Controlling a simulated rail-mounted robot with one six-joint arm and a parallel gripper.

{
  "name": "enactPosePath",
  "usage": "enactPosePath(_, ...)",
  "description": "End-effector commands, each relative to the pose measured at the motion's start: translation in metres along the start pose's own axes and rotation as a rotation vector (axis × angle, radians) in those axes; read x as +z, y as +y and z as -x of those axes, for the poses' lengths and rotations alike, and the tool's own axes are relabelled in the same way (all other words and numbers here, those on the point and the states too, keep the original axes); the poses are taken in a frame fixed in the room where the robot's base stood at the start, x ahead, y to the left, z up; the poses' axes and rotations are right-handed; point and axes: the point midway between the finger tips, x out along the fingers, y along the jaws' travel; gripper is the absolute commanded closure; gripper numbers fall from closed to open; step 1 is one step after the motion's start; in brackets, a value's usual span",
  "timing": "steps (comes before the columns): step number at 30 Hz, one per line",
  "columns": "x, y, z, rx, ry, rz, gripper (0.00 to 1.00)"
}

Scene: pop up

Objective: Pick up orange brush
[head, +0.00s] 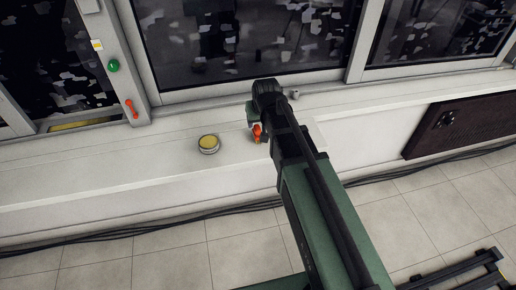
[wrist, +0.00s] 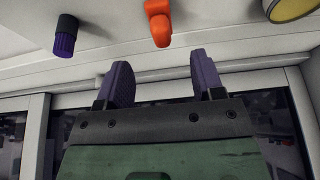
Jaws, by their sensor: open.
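The orange brush (head: 257,133) shows in the head view on the white ledge, partly hidden by the end of my arm. In the wrist view the orange brush (wrist: 158,22) is at the top middle. My gripper (wrist: 162,72) is open and empty, its two dark fingers pointing up in the wrist view. The brush lies beyond the fingertips, roughly in line with the gap between them, and is apart from them. In the head view the fingers are mostly hidden by my arm.
A round yellow-topped tin or button (head: 208,144) sits on the ledge left of the brush. A dark purple knob-like object (wrist: 65,36) shows in the wrist view. Windows stand behind the ledge; their frame holds an orange handle (head: 131,108) and a green button (head: 113,65). The left ledge is clear.

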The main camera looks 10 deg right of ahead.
Motion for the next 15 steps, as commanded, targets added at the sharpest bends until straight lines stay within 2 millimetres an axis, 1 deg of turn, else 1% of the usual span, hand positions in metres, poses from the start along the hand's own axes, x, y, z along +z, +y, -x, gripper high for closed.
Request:
enactPosePath(1,-0.002,0.0,0.007,0.0,0.016,0.001,0.38)
enactPosePath(4,-0.001,0.0,0.003,0.0,0.017,0.001,0.38)
enactPosePath(5,-0.001,0.0,-0.001,0.0,0.017,0.001,0.38)
enactPosePath(8,0.001,0.0,-0.021,0.0,0.016,0.001,0.38)
enactPosePath(9,0.001,0.0,-0.031,0.0,0.016,0.001,0.38)
enactPosePath(12,0.0,0.0,-0.05,0.0,0.015,0.001,0.38)
enactPosePath(15,-0.001,0.0,-0.052,0.0,0.015,0.001,0.38)
